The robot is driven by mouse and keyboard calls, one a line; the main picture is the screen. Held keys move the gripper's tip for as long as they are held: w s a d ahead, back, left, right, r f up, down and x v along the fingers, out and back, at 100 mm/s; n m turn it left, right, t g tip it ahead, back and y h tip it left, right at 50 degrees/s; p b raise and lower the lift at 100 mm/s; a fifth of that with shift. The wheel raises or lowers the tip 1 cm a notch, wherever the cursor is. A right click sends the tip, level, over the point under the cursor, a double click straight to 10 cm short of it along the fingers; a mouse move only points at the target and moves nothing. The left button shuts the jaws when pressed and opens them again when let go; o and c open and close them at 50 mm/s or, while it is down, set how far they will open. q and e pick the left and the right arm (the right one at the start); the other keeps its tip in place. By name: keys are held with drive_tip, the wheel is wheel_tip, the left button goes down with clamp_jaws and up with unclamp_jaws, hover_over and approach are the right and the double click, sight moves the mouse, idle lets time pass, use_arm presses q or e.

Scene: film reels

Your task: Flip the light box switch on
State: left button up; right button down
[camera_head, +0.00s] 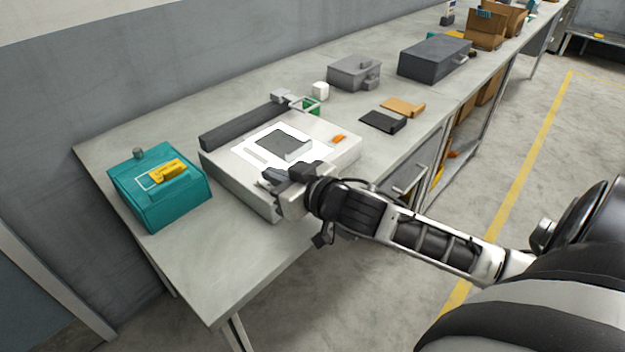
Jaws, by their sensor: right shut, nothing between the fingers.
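The light box (335,155) is a pale, flat box on the bench, with a bright white panel on top and a dark grey square piece (284,143) lying on the panel. A small orange part (339,138), which may be the switch, sits on its top near the right corner. My right gripper (268,179) is shut and empty at the front edge of the light box, and it hides part of that edge. I cannot tell whether it touches the box. My left gripper is not in view.
A teal box (160,203) with a yellow item stands left on the bench (225,268). A dark bar (240,130) lies behind the light box. Grey boxes (353,73) (434,60) and a black flat item (383,121) lie to the right. The bench's near left corner is clear.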

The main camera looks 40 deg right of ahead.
drive_tip(key=b+v, duration=0.1)
drive_tip(key=v, duration=0.9)
drive_tip(key=shift+s, duration=0.35)
drive_tip(key=shift+f, duration=0.15)
drive_tip(key=f, duration=0.3)
drive_tip(key=s+a+f+g, duration=0.1)
drive_tip(key=f, duration=0.3)
drive_tip(key=s+a+f+g+h, duration=0.1)
drive_tip(key=f, duration=0.2)
drive_tip(key=shift+s+f+m, duration=0.25)
drive_tip(key=shift+f+m, duration=0.05)
drive_tip(key=s+a+f+n+g+y, duration=0.1)
drive_tip(key=s+a+f+g, duration=0.2)
drive_tip(key=a+f, duration=0.7)
drive_tip(key=shift+s+f, duration=0.6)
drive_tip(key=shift+s, duration=0.6)
drive_tip(key=shift+a, duration=0.15)
